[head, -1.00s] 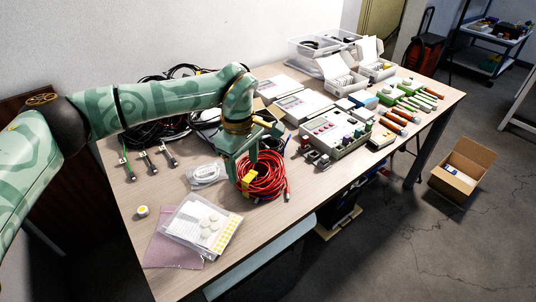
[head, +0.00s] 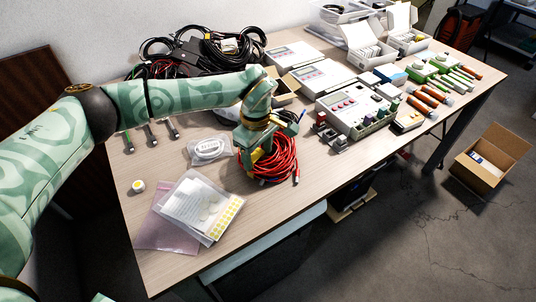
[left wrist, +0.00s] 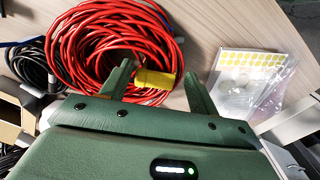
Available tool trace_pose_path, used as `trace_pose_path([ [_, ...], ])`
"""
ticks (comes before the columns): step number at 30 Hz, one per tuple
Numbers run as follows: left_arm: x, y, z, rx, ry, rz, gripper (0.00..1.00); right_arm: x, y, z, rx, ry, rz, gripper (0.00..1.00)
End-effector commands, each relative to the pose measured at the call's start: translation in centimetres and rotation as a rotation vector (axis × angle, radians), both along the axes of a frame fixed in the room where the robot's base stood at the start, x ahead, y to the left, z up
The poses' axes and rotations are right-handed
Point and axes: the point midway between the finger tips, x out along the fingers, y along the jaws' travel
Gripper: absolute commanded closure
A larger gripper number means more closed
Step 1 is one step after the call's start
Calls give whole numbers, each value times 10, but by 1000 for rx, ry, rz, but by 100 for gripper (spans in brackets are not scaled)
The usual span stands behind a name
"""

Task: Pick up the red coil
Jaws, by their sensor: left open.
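The red coil (head: 284,164) lies on the table as a loose ring of red cable, with a yellow tag (left wrist: 154,79) on its near side in the left wrist view. My left gripper (head: 254,158) is over the left part of the coil and hides some of it in the head view. In the left wrist view the coil (left wrist: 105,35) fills the upper left. The two fingers of my left gripper (left wrist: 160,78) are apart there, with the tag and the coil's edge between and beyond them. Whether the fingers touch the cable cannot be told. My right gripper is not in view.
A bagged white cable (head: 207,149) and bagged sheets with yellow dots (head: 205,205) lie left of the coil. A grey control box (head: 350,110) stands to the right. Black cables (head: 205,50) are heaped behind. Bare table lies in front of the coil.

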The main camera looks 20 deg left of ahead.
Motion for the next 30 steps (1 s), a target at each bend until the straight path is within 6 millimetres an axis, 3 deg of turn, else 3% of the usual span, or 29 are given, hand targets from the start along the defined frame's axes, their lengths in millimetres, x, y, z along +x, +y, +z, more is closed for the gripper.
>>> trace_pose_path([
  [9,3,6,-50,0,5,-1,39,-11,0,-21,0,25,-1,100],
  [16,4,6,-49,0,1,0,39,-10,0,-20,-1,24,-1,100],
  [22,4,6,-49,-1,1,0,94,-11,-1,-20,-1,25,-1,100],
  [30,4,6,-46,0,-1,0,94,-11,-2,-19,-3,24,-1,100],
])
